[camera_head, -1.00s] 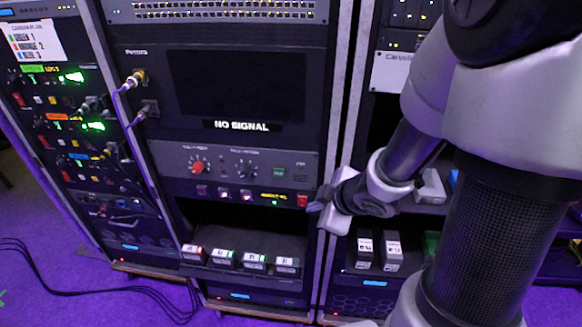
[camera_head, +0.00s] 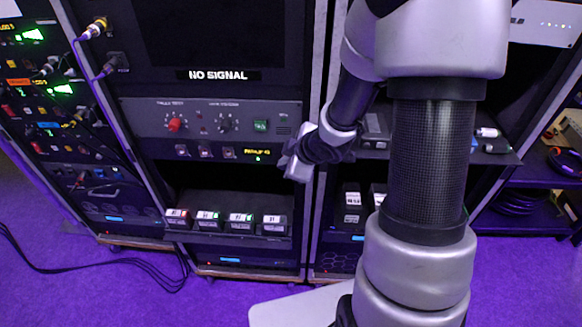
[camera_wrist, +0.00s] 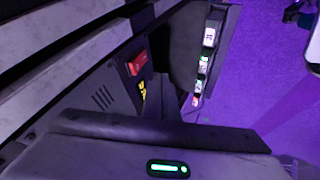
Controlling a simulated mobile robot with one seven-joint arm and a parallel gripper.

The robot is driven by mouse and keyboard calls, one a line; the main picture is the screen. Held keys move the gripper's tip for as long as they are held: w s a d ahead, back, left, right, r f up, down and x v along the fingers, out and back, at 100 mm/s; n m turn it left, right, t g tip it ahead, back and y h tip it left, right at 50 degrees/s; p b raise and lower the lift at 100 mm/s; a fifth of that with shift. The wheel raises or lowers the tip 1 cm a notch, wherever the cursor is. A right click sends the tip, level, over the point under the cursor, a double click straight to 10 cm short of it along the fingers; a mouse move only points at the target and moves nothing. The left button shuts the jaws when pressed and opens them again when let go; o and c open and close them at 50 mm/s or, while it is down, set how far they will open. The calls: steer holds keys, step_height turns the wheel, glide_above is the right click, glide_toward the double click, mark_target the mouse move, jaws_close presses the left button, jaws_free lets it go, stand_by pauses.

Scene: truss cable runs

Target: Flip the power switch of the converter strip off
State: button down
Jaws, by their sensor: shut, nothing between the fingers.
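The converter strip (camera_head: 218,152) is a narrow dark panel in the middle rack, under the grey panel with knobs. It has small lit switches, a yellow display (camera_head: 257,151) and a green light. A red rocker switch (camera_wrist: 137,64) shows in the wrist view, beside the yellow display (camera_wrist: 142,92); I take it as the power switch. In the head view my gripper hides it. My gripper (camera_head: 288,166) is shut and empty, in front of the strip's right end. In the wrist view its dark fingers (camera_wrist: 158,92) are close to the switch; contact cannot be told.
The grey knob panel (camera_head: 150,118) lies just above the strip. A dark recess is below it, with several labelled battery-like blocks (camera_head: 240,221) on a ledge. The rack's right upright (camera_head: 318,100) is close to my gripper. Cables (camera_head: 120,262) lie on the purple floor at left.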

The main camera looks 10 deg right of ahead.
steer(key=shift+w+d+r+p, duration=0.15)
steer(key=shift+w+d+r, duration=0.1)
steer(key=shift+w, duration=0.4)
steer(key=shift+w+d+r+p, duration=0.15)
steer(key=shift+w+d, duration=0.1)
steer(key=shift+w, duration=0.4)
steer(key=shift+w+d+r+p, duration=0.1)
steer(key=shift+w+r+p, duration=0.05)
steer(key=shift+w+p, duration=0.2)
steer(key=shift+r, duration=0.1)
steer(key=shift+r+p, duration=0.65)
steer(key=shift+p, duration=0.15)
